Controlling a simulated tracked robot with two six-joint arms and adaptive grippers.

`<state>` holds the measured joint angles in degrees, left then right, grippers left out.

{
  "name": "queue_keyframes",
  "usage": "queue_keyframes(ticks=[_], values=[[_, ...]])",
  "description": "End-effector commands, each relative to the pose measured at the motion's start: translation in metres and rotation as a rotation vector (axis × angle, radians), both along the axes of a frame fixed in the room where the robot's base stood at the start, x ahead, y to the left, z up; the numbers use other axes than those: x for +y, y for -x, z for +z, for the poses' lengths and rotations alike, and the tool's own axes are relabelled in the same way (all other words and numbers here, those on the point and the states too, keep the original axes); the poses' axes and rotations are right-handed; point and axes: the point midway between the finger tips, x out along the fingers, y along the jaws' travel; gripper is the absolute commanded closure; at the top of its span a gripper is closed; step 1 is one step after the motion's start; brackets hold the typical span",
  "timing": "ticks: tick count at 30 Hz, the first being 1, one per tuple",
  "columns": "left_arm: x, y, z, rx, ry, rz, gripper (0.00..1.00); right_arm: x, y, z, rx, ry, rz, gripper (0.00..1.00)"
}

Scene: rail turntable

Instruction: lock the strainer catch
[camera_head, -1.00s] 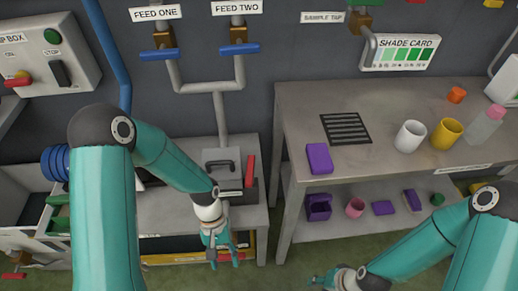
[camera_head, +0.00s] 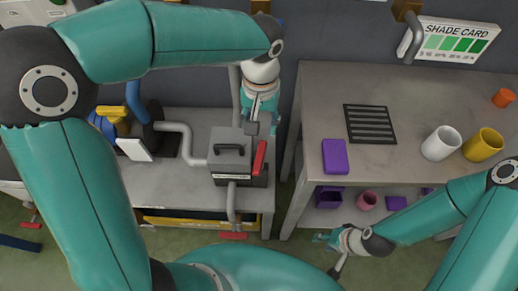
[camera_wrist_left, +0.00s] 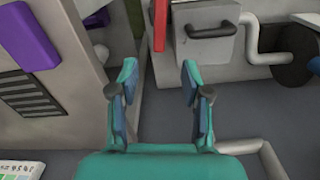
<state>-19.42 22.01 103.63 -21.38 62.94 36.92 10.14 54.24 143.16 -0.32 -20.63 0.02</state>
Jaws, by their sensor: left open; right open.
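The strainer is a grey box (camera_head: 229,150) with a black lid handle, on the lower left bench. Its catch, a red lever (camera_head: 260,158), stands tilted along the box's right side. In the left wrist view the strainer box (camera_wrist_left: 195,45) is at the top, with the red lever (camera_wrist_left: 159,22) beside it. My left gripper (camera_head: 263,124) is open and empty just behind the box and lever, fingers pointing towards them. In the left wrist view its fingers (camera_wrist_left: 158,82) are spread apart, with the lever beyond the gap. My right gripper (camera_head: 329,254) is open and empty, low before the right bench.
The right bench (camera_head: 390,85) bears a purple block (camera_head: 335,156), a black grille (camera_head: 370,124), a white cup (camera_head: 440,143) and a yellow cup (camera_head: 483,145). Its near edge is right of the strainer. A grey pipe (camera_head: 183,131) joins the strainer's left side.

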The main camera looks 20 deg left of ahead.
Motion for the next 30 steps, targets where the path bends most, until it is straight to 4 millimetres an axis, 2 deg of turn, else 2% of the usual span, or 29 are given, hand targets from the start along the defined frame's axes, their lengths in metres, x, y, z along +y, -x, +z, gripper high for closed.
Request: queue_keyframes(ticks=[9,15,21,30], values=[[-0.001,0.001,-0.071,0.007,-0.001,-0.003,0.52,0.000,0.000,0.001,0.000,0.000,0.000,0.59],[-0.001,0.002,-0.108,0.006,0.001,-0.002,0.52,0.000,0.000,0.001,0.000,0.000,0.000,0.59],[-0.001,0.001,-0.128,0.002,0.001,-0.002,0.52,0.000,0.000,0.002,0.000,0.000,0.000,0.59],[-0.001,0.001,-0.133,0.001,0.001,-0.003,0.52,0.000,0.000,0.002,0.000,0.000,0.000,0.59]])
